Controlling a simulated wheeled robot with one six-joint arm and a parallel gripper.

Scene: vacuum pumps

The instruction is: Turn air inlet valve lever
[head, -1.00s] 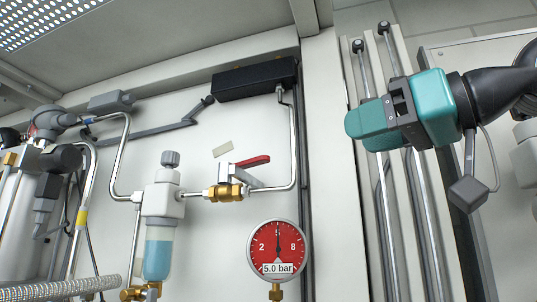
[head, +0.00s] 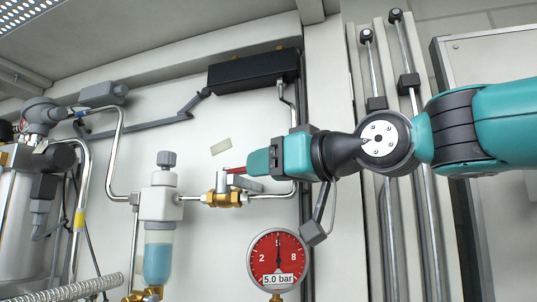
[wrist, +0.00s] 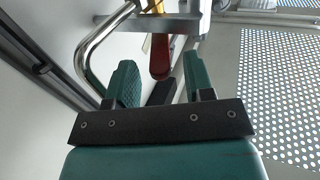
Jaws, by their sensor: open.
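The air inlet valve is a brass body (head: 224,197) on the horizontal pipe. Its red lever (head: 236,170) points right and slightly up in the head view, with its outer end hidden by my gripper. My gripper (head: 258,163) comes in from the right, at the lever's end. In the wrist view the two green fingers of my gripper (wrist: 158,82) are apart, and the red lever (wrist: 161,58) lies ahead between their tips. I see no contact between the fingers and the lever.
A red pressure gauge (head: 278,259) reading 5.0 bar sits below my gripper. A blue-bowled filter (head: 158,262) stands left of the valve. A black box (head: 253,73) is above. A bent steel pipe (wrist: 88,50) passes close to the left finger.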

